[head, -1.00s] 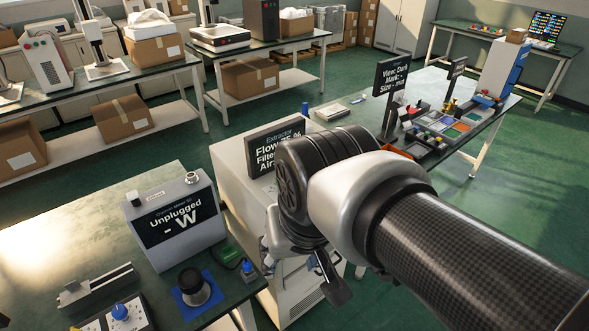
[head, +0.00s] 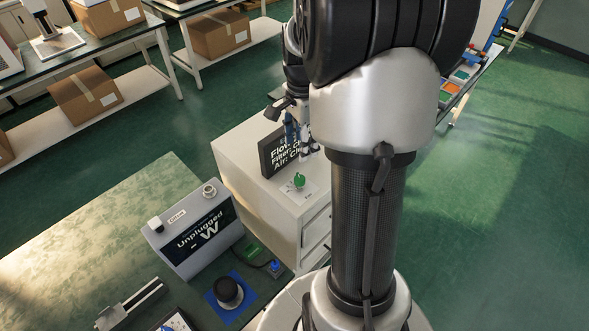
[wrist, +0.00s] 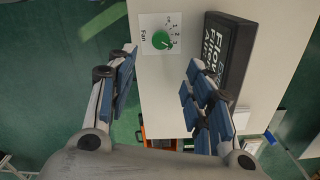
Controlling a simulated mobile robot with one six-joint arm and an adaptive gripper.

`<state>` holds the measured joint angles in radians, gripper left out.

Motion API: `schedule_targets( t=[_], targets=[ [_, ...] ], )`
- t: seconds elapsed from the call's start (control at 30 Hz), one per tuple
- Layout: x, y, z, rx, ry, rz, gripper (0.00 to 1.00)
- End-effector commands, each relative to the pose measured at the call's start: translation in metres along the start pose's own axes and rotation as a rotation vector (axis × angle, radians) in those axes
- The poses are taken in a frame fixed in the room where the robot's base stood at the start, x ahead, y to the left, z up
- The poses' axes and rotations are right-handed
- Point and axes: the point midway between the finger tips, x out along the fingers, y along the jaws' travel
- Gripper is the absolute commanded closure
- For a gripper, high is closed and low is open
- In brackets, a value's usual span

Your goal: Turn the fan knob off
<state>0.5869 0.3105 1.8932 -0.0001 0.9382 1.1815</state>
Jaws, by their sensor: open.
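The fan knob (head: 299,180) is a small green dial on a white plate on top of the white cabinet (head: 243,165). In the wrist view the green knob (wrist: 161,40) has the word "Fan" on its left and a numbered scale on its right. Its white pointer seems to be near the 3. My gripper (head: 298,142) is above the cabinet, behind the knob in the head view. In the wrist view my gripper (wrist: 160,78) is open, with blue-padded fingers wide apart and nothing between them. The knob lies beyond the fingertips, apart from them.
A black display (head: 279,152) stands behind the knob; in the wrist view the display (wrist: 228,55) is close to the right finger. A grey "Unplugged" box (head: 190,235) stands on the green-topped bench (head: 95,235) at the left. Green floor is free at the right.

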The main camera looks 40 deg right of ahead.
Motion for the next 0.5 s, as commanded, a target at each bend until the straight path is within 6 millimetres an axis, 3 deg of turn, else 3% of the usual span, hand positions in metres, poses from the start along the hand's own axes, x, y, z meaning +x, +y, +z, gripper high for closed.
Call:
schedule_targets(
  t=[0.1, 0.5],
  targets=[
    [0.031, 0.001, 0.001, -0.001, -0.002, 0.005, 0.53],
    [0.112, 0.001, 0.001, -0.003, -0.001, 0.003, 0.53]
  ],
)
